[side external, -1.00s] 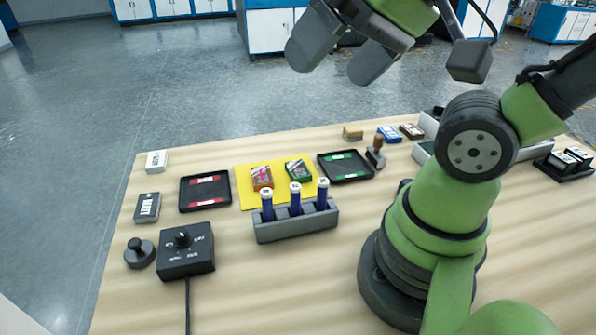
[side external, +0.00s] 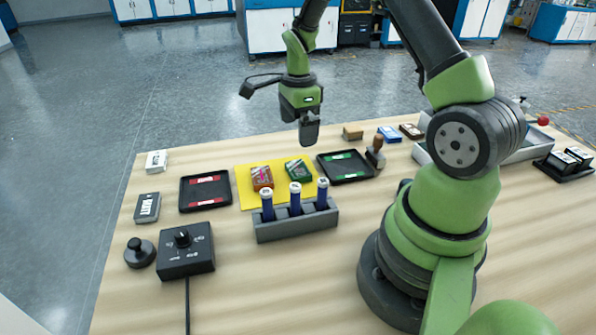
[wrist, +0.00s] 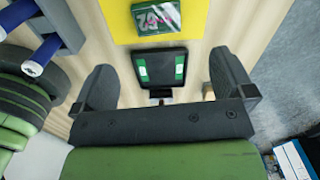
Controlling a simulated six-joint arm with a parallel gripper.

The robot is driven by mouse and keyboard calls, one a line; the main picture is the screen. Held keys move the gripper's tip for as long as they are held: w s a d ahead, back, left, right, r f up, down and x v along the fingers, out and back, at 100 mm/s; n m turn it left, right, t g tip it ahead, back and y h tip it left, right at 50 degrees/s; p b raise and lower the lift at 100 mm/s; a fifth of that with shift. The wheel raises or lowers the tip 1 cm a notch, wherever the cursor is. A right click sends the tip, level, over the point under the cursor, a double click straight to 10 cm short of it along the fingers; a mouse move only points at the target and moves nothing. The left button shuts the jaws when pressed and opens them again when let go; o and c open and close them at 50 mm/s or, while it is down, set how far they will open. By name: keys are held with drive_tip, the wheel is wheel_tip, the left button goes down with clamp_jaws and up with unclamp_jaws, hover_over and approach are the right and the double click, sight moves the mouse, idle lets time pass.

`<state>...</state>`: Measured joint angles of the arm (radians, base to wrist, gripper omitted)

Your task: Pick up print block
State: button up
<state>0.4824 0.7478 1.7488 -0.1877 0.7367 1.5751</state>
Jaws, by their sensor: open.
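A tan wooden block (side external: 352,133) lies near the far table edge. A dark stamp with a brown wooden handle (side external: 376,152) stands in front of it; I cannot tell which item is named the print block. My gripper (side external: 309,142) hangs fingers down above the table's far side, left of both, apart from everything. In the wrist view its fingers (wrist: 163,85) are wide apart with nothing held. Between them shows the black tray with green labels (wrist: 161,68), which also shows in the side view (side external: 345,167). The tan block shows partly beside the right finger (wrist: 208,90).
A yellow mat (side external: 247,198) bears a red packet (side external: 262,178) and a green packet (side external: 297,168). A grey rack (side external: 297,226) holds three blue tubes. A black tray with red labels (side external: 205,191) and a control box (side external: 186,252) are left. Blue (side external: 389,134) and brown (side external: 411,131) boxes lie right.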

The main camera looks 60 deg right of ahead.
hover_over(298, 168)
drive_tip(key=f, duration=0.4)
drive_tip(key=shift+d+f, duration=0.2)
drive_tip(key=shift+f, duration=0.2)
drive_tip(key=f, duration=0.5)
drive_tip(key=shift+a+f, duration=0.25)
drive_tip(key=shift+f, duration=0.15)
drive_tip(key=c, duration=1)
